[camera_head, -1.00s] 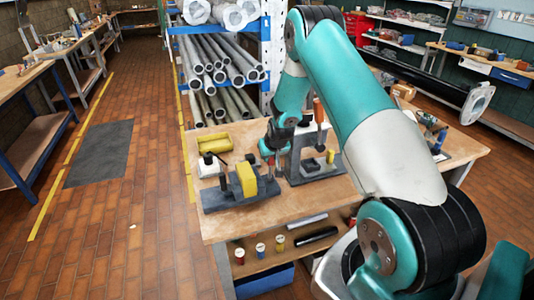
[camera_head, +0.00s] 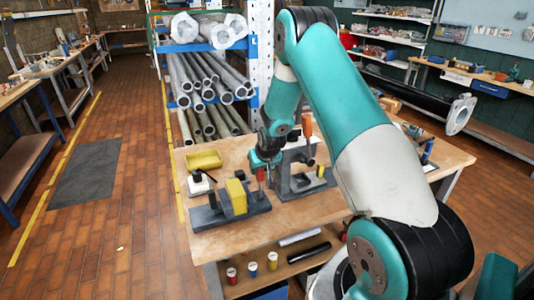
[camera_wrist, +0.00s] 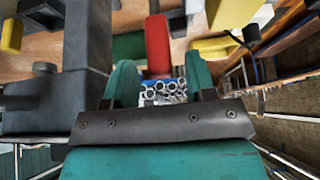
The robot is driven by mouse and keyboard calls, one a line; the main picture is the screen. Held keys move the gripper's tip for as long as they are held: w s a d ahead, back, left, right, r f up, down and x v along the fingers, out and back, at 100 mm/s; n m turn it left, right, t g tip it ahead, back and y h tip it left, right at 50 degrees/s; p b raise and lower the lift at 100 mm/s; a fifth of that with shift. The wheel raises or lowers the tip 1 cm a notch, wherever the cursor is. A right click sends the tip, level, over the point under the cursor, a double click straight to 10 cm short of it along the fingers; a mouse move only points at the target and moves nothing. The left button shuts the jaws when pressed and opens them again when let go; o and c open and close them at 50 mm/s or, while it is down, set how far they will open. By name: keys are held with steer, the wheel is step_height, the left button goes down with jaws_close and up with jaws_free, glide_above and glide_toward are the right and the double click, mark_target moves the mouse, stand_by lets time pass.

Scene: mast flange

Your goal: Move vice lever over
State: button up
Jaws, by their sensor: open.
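The vice is a dark grey base (camera_head: 222,214) with a yellow block (camera_head: 235,197) on it, near the front left of the wooden workbench. A red-handled lever (camera_head: 260,174) stands at its right end. My gripper (camera_head: 263,160) is beside the red handle, and its fingertips are partly hidden in the head view. In the wrist view, the fingers of my gripper (camera_wrist: 162,80) are apart, with the red handle (camera_wrist: 157,45) showing ahead between them. I cannot tell whether either finger touches it. The yellow block (camera_wrist: 232,12) shows at the upper right there.
A grey fixture (camera_head: 300,186) with an orange handle (camera_head: 306,125) stands close right of my gripper. A yellow tray (camera_head: 204,160) and a white block (camera_head: 199,184) lie to the left. A pipe rack (camera_head: 205,95) stands behind the bench. The floor at left is clear.

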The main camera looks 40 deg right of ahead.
steer(key=b+v, duration=0.3)
steer(key=v, duration=1.1)
steer(key=shift+s+a, duration=0.1)
steer(key=s+a+r+n+g+y+b, duration=0.1)
steer(key=s+a+r+n+y, duration=0.2)
steer(key=a, duration=0.8)
steer(key=s+a+r+n+y+b, duration=0.15)
steer(key=s+a, duration=0.25)
steer(key=a, duration=0.7)
steer(key=s+a+n+g+y+b, duration=0.1)
steer(key=s+a+n+g, duration=0.1)
steer(key=s+a, duration=0.3)
steer(key=s+a+r+n+g, duration=0.1)
steer(key=s+a+n, duration=0.4)
steer(key=s, duration=0.8)
steer(key=shift+a+g+y+b, duration=0.35)
steer(key=shift+a+g, duration=0.1)
steer(key=shift+g, duration=0.25)
steer(key=shift+s+r, duration=0.1)
